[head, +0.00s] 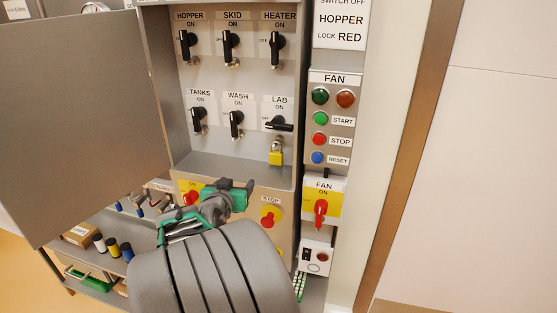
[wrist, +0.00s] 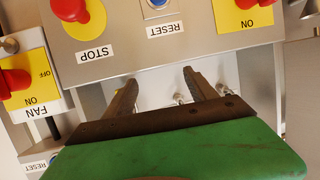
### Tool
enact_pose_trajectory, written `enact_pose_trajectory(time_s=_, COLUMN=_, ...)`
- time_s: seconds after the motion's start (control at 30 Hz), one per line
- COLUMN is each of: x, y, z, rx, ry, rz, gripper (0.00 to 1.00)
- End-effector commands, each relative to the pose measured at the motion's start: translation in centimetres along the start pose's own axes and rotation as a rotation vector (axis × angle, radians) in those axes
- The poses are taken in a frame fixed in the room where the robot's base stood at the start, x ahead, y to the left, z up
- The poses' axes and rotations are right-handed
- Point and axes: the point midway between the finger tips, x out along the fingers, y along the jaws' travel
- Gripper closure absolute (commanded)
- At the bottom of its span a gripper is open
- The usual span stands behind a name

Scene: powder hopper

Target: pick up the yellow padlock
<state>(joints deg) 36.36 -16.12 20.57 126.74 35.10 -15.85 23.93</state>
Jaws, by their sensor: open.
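The yellow padlock (head: 276,157) hangs upright by its shackle below the LAB switch (head: 280,123), in the lower right of the open cabinet. The switch's black handle lies horizontal. My gripper (head: 246,190) is below and to the left of the padlock in the head view, apart from it. In the wrist view my gripper (wrist: 160,88) has its two fingers spread with nothing held between them. My arm hides part of the panel below the cabinet.
The cabinet door (head: 80,115) stands open on the left. Other black switches, such as HEATER (head: 277,45), are inside. Below are a red STOP button (head: 270,215) and, to the right, the red FAN switch (head: 320,210). In the wrist view the STOP button (wrist: 70,8) appears upside down.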

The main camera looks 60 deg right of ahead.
Motion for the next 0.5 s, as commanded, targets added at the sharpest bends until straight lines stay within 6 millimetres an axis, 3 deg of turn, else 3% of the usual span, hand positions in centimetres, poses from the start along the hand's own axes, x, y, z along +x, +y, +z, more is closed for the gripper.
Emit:
enact_pose_trajectory(time_s=0.03, x=1.6, y=3.4, z=-1.3, rx=0.016, ry=0.082, rz=0.069, gripper=0.35)
enact_pose_trajectory(time_s=0.13, x=2.8, y=7.5, z=-3.8, rx=0.024, ry=0.215, rz=0.140, gripper=0.35)
enact_pose_trajectory(time_s=0.23, x=3.5, y=8.9, z=-5.0, rx=0.022, ry=0.265, rz=0.161, gripper=0.35)
enact_pose_trajectory(time_s=0.5, x=6.9, y=9.4, z=-6.2, rx=0.021, ry=0.267, rz=0.159, gripper=0.35)
